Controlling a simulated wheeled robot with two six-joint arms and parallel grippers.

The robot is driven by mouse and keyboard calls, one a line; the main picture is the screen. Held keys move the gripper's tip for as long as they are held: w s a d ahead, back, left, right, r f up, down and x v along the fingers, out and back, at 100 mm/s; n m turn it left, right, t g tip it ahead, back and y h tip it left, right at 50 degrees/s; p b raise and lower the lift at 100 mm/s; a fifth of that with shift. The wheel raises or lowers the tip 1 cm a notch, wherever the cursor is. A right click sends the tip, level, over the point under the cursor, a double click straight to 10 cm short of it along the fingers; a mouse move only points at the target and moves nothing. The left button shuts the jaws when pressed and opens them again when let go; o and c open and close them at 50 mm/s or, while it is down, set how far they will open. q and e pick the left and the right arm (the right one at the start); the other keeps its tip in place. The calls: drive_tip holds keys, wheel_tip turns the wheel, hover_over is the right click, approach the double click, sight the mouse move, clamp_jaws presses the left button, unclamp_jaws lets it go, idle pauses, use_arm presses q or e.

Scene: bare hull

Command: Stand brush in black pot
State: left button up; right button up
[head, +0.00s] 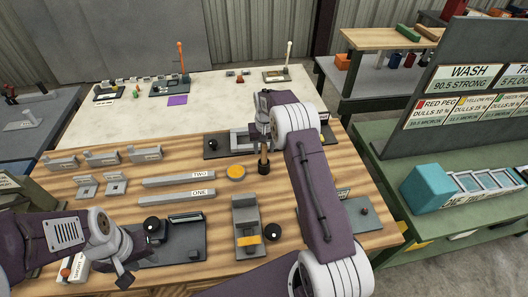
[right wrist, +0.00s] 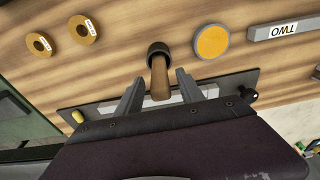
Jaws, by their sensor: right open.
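The brush shows as a brown handle (head: 263,147) standing about upright in the small black pot (head: 264,169) on the wooden table. In the right wrist view the handle (right wrist: 160,80) rises out of the pot (right wrist: 158,49) towards my right gripper (right wrist: 158,88). That gripper is open, with one finger on each side of the handle and gaps showing. In the head view my right gripper (head: 263,118) is above the pot. The lower end of the brush is hidden inside the pot. My left gripper (head: 123,278) is low at the left, its jaws unclear.
A yellow disc (head: 236,172) lies left of the pot. Grey bars marked TWO (head: 178,179) and ONE (head: 176,197) lie further left. A grey fixture with an orange block (head: 247,240) and a black knob (head: 273,232) stand in front.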

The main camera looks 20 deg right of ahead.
wheel_tip(320, 180, up, 10)
drive_tip(key=s, duration=0.1)
drive_tip(key=s+a+f+n, duration=0.1)
drive_tip(key=s+a, duration=0.2)
drive_tip(key=s, duration=0.6)
drive_tip(key=s+a+f+n, duration=0.1)
drive_tip(key=s+a+f, duration=0.1)
drive_tip(key=s, duration=0.7)
drive_tip(key=s+a+f, duration=0.1)
drive_tip(key=s+a, duration=0.4)
drive_tip(key=s, duration=0.4)
drive_tip(key=shift+s+f+n+y+b, duration=0.15)
drive_tip(key=shift+s+n+y+b, duration=0.15)
drive_tip(key=shift+s+n+b, duration=0.1)
